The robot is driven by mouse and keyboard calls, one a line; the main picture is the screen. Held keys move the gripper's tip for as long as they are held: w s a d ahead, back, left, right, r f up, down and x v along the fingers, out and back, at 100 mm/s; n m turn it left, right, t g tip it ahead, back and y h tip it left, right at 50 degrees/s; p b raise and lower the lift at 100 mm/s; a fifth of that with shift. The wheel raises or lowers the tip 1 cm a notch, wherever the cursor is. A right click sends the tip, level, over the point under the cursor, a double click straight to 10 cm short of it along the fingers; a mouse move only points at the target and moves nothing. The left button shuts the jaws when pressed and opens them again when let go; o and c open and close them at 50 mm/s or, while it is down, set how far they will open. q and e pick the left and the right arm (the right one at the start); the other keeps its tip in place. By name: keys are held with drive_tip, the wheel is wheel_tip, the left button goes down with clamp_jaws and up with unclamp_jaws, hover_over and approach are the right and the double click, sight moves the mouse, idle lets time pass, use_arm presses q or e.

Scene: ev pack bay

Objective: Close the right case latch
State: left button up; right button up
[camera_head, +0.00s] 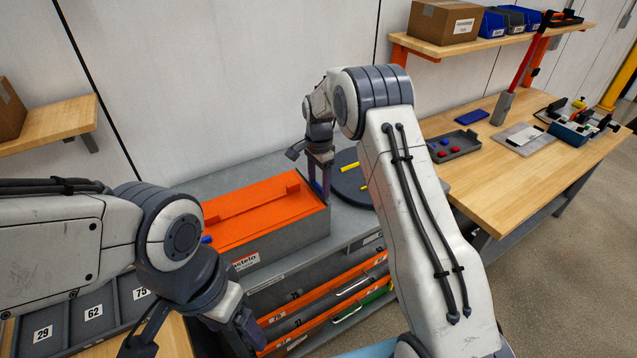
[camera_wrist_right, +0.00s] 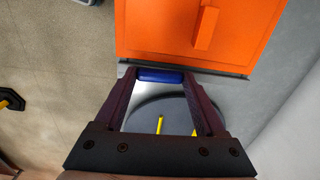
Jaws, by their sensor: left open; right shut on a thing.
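The case has an orange lid (camera_head: 250,222) that lies flat on its grey body (camera_head: 295,240) on the grey bench. The orange lid also fills the top of the right wrist view (camera_wrist_right: 165,30). My right gripper (camera_head: 322,188) is at the case's right end, fingers pointing down. It is shut on the blue right case latch (camera_wrist_right: 160,76), which spans between its fingertips beside the lid edge. The fingers partly hide this latch in the head view. A blue left latch (camera_head: 206,239) shows at the case's left end. My left gripper (camera_head: 195,340) is open and empty, low in front of the case.
A dark round plate (camera_head: 349,182) with yellow pieces lies right of the case, behind my right arm. Drawers with orange edges (camera_head: 310,312) are below the bench. Numbered bins (camera_head: 92,312) are at lower left. A wooden bench (camera_head: 470,180) stands at right.

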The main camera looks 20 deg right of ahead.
drive_tip(key=n, duration=0.4)
drive_tip(key=shift+s+a+n+b, duration=0.15)
drive_tip(key=shift+a+n+b, duration=0.15)
drive_tip(key=shift+b, duration=0.1)
drive_tip(key=n, duration=0.4)
drive_tip(key=shift+s+a+r+b, duration=0.1)
drive_tip(key=shift+s+a+b, duration=0.1)
drive_tip(key=shift+s+b, duration=0.1)
drive_tip(key=n, duration=0.5)
drive_tip(key=shift+s, duration=0.3)
drive_tip(key=shift+s+n+b, duration=0.25)
drive_tip(key=shift+n+b, duration=0.1)
drive_tip(key=shift+n, duration=1.45)
drive_tip(key=o, duration=1.3)
